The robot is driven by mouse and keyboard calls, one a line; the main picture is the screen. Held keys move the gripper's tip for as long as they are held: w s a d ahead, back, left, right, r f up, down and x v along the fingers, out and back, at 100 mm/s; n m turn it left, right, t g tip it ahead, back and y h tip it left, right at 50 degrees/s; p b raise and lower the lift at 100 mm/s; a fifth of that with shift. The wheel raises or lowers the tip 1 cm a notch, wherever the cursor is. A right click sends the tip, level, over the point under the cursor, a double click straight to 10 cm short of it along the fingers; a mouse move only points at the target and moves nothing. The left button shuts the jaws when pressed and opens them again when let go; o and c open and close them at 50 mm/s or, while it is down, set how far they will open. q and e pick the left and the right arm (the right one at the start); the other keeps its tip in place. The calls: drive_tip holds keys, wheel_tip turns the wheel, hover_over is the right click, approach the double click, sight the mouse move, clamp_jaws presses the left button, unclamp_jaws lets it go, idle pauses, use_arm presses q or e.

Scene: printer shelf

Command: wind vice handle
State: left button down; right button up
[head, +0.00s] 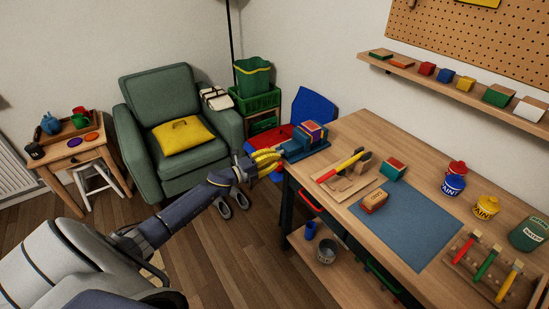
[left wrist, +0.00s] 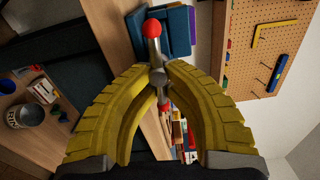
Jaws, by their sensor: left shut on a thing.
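The blue vice (head: 303,146) sits at the workbench's far left corner with a red and yellow block (head: 313,130) in it. My left gripper (head: 268,160), with yellow fingers, is at the vice's left side. In the left wrist view the vice handle (left wrist: 153,45) is a grey metal bar with red ball ends, standing roughly upright in the picture. My left fingers (left wrist: 156,76) close around its middle, and the lower part is partly hidden between them. The blue vice body (left wrist: 177,32) shows behind the handle. My right gripper is not in view.
A blue chair (head: 314,103) stands close behind the vice. The green armchair (head: 170,95) is to the left, with open floor in front.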

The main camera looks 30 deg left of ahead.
use_arm(q)
drive_tip(key=shift+m, duration=1.9)
drive_tip(key=shift+f, duration=0.1)
drive_tip(key=c, duration=1.6)
unclamp_jaws()
drive_tip(key=shift+d, duration=0.1)
drive_tip(key=shift+o, duration=0.7)
drive_tip(key=shift+f, duration=0.2)
drive_tip(key=v, duration=1.2)
drive_tip(key=shift+r, duration=0.25)
drive_tip(key=shift+w, duration=0.1)
